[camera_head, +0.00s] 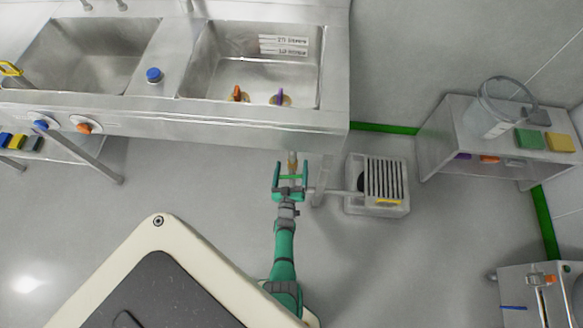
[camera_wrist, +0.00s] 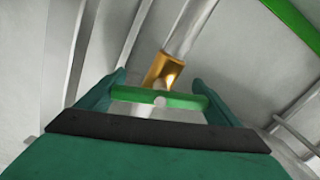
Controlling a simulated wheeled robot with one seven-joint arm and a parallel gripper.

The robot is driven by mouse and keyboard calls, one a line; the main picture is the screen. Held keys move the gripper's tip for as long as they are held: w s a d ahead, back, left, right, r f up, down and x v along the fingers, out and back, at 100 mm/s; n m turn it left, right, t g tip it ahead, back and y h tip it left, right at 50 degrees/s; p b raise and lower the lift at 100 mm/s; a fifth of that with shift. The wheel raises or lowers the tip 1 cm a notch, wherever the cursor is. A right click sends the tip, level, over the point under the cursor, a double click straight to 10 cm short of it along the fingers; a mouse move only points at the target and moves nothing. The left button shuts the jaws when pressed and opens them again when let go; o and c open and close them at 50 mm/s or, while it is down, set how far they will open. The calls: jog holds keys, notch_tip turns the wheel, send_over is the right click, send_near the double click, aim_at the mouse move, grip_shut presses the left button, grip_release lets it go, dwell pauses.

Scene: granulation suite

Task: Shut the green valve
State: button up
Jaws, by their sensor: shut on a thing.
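The green valve is a short green bar handle (camera_wrist: 158,98) on a brass body (camera_wrist: 165,70), joined to a steel pipe (camera_wrist: 185,30). In the wrist view the handle lies crosswise to the pipe, between my gripper's fingers. My gripper (camera_head: 290,170) is shut on the handle, below the front edge of the sink counter. In the head view the handle shows as a thin green bar (camera_head: 289,177) between the fingers, and the brass body (camera_head: 292,157) shows just beyond it.
A steel counter with two sinks (camera_head: 250,60) runs above my gripper. A slatted grey box (camera_head: 380,185) stands on the floor to the right. A steel side table (camera_head: 470,130) holds a clear container and coloured blocks.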

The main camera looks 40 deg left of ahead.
jog(key=shift+d+m, duration=0.1)
jog(key=shift+m, duration=1.9)
jog(key=o, duration=0.9)
jog(key=v, duration=1)
jog(key=shift+s+d, duration=0.2)
jog(key=shift+s, duration=0.15)
